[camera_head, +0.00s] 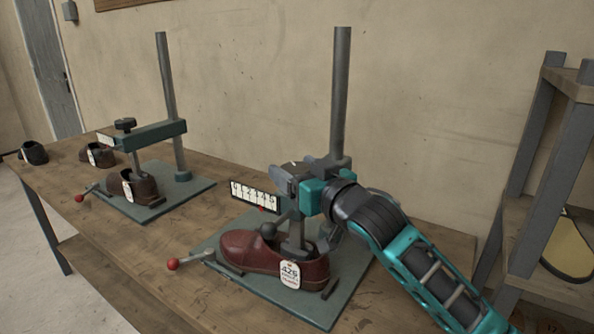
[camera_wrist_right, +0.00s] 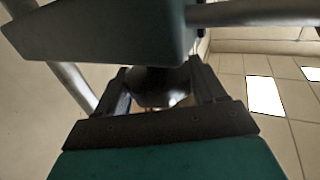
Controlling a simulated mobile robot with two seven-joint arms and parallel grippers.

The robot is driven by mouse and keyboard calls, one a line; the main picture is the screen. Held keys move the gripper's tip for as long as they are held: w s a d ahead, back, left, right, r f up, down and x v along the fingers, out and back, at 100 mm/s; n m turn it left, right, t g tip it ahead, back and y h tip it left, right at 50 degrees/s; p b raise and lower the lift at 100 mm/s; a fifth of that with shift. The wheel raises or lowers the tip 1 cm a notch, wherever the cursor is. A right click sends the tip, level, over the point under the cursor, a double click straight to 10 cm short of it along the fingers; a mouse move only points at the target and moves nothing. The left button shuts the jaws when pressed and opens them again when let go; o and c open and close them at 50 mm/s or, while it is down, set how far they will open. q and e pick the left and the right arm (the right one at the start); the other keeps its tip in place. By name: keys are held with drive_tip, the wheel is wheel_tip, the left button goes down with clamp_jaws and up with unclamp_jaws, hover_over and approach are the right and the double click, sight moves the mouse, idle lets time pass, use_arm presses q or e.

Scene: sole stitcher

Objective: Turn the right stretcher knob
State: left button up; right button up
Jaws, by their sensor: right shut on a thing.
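The right stretcher has a green base plate (camera_head: 345,290), a tall grey post (camera_head: 340,90) and a white number scale (camera_head: 255,197). A red-brown shoe (camera_head: 245,252) with a "426" tag (camera_head: 290,274) sits on it. My right gripper (camera_head: 290,178) is at the top of this stretcher, behind the scale, and hides the knob in the head view. In the right wrist view the dark round knob (camera_wrist_right: 160,86) lies between the two fingers, which are shut on it. The stretcher's green arm (camera_wrist_right: 100,38) crosses close by. My left gripper is not in view.
A second stretcher (camera_head: 150,134) with a black knob and a brown shoe stands at left on the wooden bench (camera_head: 230,180). Red-balled levers (camera_head: 173,264) stick out in front. More shoes (camera_head: 33,153) lie at the far left. A shelf rack (camera_head: 545,150) stands at right.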

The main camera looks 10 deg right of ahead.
drive_tip(key=shift+a+r+m+h+p, duration=0.1)
drive_tip(key=shift+a+m+h+p, duration=0.05)
drive_tip(key=shift+m+h+p, duration=0.35)
drive_tip(key=shift+c, duration=0.2)
drive_tip(key=shift+m+t+h, duration=0.6)
drive_tip(key=shift+m+h, duration=0.5)
drive_tip(key=shift+h, duration=0.7)
drive_tip(key=shift+m+h, duration=0.7)
drive_tip(key=shift+h, duration=0.5)
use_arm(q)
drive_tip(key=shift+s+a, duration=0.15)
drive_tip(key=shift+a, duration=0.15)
use_arm(e)
drive_tip(key=shift+h, duration=0.3)
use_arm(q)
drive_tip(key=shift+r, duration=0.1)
use_arm(e)
drive_tip(key=o, duration=1)
drive_tip(key=shift+c, duration=0.2)
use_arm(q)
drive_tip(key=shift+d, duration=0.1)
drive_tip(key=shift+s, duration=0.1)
